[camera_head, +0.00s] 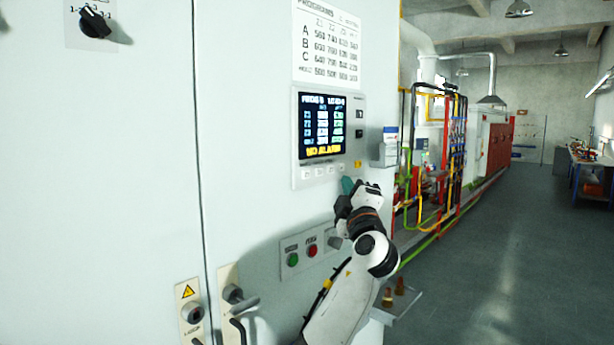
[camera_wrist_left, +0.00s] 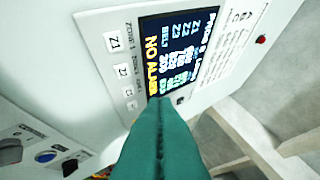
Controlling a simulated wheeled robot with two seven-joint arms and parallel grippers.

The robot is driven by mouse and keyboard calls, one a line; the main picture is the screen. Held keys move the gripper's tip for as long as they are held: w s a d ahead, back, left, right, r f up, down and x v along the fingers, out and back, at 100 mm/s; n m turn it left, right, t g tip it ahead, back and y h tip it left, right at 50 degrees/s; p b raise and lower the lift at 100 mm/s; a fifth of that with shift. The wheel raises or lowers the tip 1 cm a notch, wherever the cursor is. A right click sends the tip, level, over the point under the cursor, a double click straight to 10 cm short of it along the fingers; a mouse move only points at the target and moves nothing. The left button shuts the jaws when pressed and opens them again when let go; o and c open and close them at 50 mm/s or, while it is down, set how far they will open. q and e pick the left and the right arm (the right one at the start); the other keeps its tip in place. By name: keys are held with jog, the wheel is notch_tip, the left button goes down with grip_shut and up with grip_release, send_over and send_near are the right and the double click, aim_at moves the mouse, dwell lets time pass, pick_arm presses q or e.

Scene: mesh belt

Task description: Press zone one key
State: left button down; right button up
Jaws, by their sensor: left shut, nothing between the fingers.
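The controller panel (camera_head: 298,120) is on the white cabinet face, with a lit screen (camera_head: 322,127) that shows yellow "NO ALARM" text. A row of small pale keys runs below the screen. The leftmost is the zone one key (camera_head: 306,173); in the left wrist view it is the white key marked Z1 (camera_wrist_left: 112,42). My left gripper (camera_head: 348,185) is just below the panel's lower right corner, right of the zone one key. Its teal fingers (camera_wrist_left: 158,110) are shut and empty, covering part of the screen edge in the wrist view. I cannot tell if they touch the panel.
A green button (camera_head: 293,259) and a red button (camera_head: 312,250) sit below the panel. Cabinet handles (camera_head: 240,302) stick out at lower left. A programme sheet (camera_head: 327,42) hangs above the screen. Pipework and an open aisle (camera_head: 480,265) lie to the right.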

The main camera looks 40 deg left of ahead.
aim_at(317, 182)
pick_arm(q)
jog(key=a, duration=0.3)
jog(key=a+p, duration=0.1)
jog(key=a, duration=0.4)
jog(key=shift+w+a+p, duration=0.35)
jog(key=shift+w, duration=0.05)
dwell(1.8)
